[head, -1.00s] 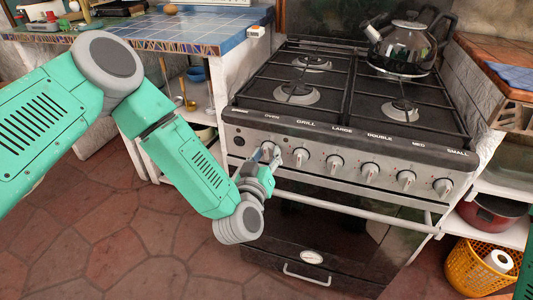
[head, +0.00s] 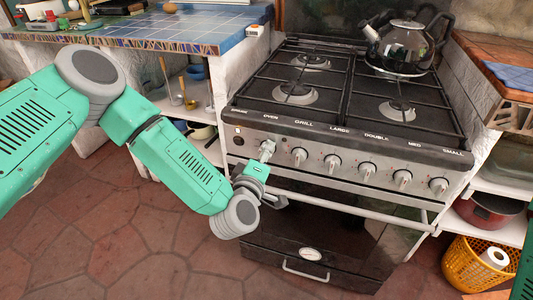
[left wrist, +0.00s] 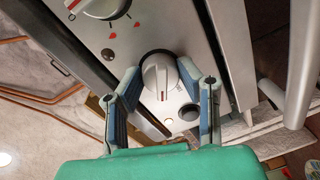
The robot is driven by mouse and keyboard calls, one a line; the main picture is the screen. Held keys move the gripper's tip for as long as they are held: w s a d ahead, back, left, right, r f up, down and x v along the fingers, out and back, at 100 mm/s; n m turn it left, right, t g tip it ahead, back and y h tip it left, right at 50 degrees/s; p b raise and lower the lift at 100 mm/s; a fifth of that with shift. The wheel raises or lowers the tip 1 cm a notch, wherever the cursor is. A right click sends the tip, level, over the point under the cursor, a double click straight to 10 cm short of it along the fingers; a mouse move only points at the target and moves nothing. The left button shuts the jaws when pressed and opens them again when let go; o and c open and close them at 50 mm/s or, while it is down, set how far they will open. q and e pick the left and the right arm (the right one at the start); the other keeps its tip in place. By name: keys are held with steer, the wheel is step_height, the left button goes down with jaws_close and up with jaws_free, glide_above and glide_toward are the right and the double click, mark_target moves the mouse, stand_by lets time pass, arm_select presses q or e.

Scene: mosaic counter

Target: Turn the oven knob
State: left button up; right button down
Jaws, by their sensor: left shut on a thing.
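The oven knob (head: 267,147) is the leftmost grey knob on the stove's front panel, below the OVEN label. My left gripper (head: 263,159) is at this knob, reaching up from below. In the left wrist view, the knob (left wrist: 157,76) sits between the two blue-grey fingers of my left gripper (left wrist: 160,72), which is shut on it. The right finger lies against the knob's side. The knob's pointer line shows towards the bottom of that picture. My right gripper is out of view.
Several more knobs (head: 333,163) run to the right. A towel rail (head: 350,208) crosses below the panel, above the dark oven door (head: 330,237). A kettle (head: 405,45) stands on the back right burner. A tiled counter (head: 190,28) is at the left.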

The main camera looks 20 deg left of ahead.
arm_select(q)
steer(key=n, duration=0.3)
steer(key=shift+a+f+n+b, duration=0.1)
steer(key=shift+a+n+b, duration=0.1)
steer(key=shift+n+b, duration=0.15)
steer(key=n+b, duration=0.1)
steer(key=n, duration=0.2)
steer(key=shift+h, duration=0.3)
steer(key=n+b, duration=0.2)
steer(key=n, duration=0.1)
steer(key=shift+f+n, duration=0.2)
steer(key=shift+n, duration=0.05)
steer(key=n+h+b, duration=0.1)
steer(key=n+b, duration=0.1)
steer(key=n, duration=0.2)
steer(key=shift+s+b, duration=0.1)
steer(key=shift+b, duration=0.25)
steer(key=shift+f+n, duration=0.1)
steer(key=shift+n, duration=0.3)
steer(key=o, duration=1.1)
steer(key=shift+o, duration=0.2)
steer(key=shift+a, duration=0.1)
steer(key=shift+r, duration=0.2)
